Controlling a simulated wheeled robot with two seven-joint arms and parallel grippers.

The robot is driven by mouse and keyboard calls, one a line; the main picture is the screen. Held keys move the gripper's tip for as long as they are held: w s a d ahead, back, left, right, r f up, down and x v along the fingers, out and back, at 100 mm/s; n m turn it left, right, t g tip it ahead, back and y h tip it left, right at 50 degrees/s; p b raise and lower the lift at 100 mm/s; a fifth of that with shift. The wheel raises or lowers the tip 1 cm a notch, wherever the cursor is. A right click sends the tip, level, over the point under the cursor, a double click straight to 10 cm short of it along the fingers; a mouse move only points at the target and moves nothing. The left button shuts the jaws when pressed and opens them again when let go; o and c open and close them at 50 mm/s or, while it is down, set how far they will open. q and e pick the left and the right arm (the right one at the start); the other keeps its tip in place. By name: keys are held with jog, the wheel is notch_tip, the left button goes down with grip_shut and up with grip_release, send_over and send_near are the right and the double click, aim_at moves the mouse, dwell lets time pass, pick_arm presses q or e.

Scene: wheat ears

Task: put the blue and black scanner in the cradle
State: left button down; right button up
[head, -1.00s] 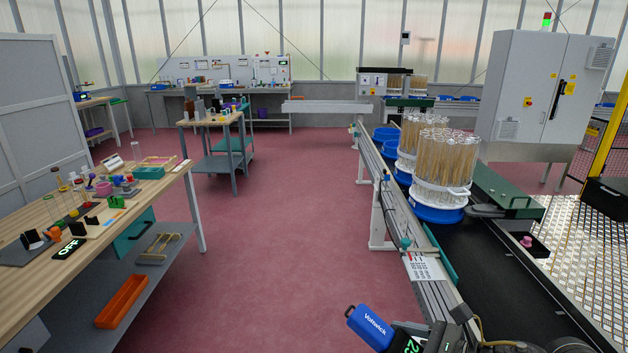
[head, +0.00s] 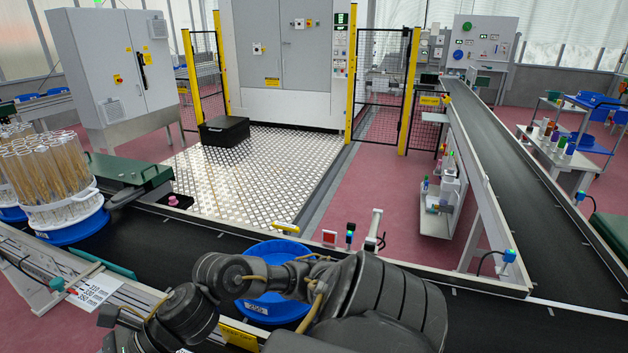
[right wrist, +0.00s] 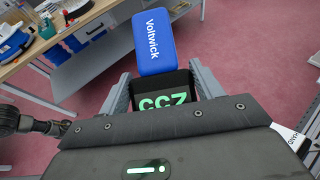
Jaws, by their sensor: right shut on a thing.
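The blue and black scanner shows in the right wrist view, with a blue body (right wrist: 155,45) lettered "Voltwick" and a black part (right wrist: 150,98) with green characters. My right gripper (right wrist: 162,88) is shut on it, with a grey finger on either side of the black part. The scanner is held above the reddish floor. In the head view my right arm reaches to the lower left, and the scanner is not visible there. I cannot pick out the cradle for certain in either view. My left gripper is not in view.
A black conveyor (head: 190,232) crosses in front of me. It carries tubs of wheat ears (head: 62,225) at the left and a blue tub (head: 262,312) partly behind my arm. A second belt (head: 505,160) runs away at the right. A wooden bench (right wrist: 75,18) shows in the wrist view.

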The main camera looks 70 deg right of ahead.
dwell(0.5)
jog(key=d+f, duration=0.1)
jog(key=d, duration=0.7)
jog(key=shift+f, duration=0.25)
jog(key=shift+s+d, duration=0.1)
